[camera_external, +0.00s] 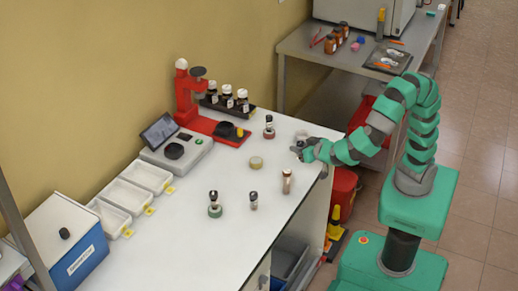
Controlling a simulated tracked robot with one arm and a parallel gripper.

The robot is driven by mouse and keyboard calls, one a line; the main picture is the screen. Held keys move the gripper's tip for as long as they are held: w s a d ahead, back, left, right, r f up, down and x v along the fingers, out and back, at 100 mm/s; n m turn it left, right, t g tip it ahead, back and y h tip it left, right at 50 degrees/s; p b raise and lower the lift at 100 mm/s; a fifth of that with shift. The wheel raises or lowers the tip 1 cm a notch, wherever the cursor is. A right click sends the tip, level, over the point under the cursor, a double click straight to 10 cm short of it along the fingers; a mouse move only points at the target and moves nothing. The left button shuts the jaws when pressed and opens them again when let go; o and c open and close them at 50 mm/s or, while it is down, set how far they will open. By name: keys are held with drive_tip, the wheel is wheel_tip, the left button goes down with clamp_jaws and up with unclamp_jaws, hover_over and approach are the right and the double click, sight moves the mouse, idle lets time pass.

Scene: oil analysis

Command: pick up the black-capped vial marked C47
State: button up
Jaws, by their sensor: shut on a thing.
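My gripper (299,149) is at the right edge of the white bench, low over its top. It is shut on a small dark thing that the fingers mostly hide; I cannot tell whether this is a vial or read any mark on it. A taller brown-and-white vial (286,182) stands near the bench edge. Another dark-capped vial (269,127) stands farther back. The label C47 is not readable on any.
A grey scale (165,150), white trays (150,177) and a blue box (78,250) line the left. A round yellowish dish (256,162) lies mid-bench. The front bench surface is mostly clear.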

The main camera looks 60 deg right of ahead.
drive_tip(key=s+d+r+p, duration=0.1)
drive_tip(key=s+d, duration=0.6)
drive_tip(key=s, duration=0.4)
drive_tip(key=shift+s+d, duration=0.15)
drive_tip(key=shift+s, duration=0.2)
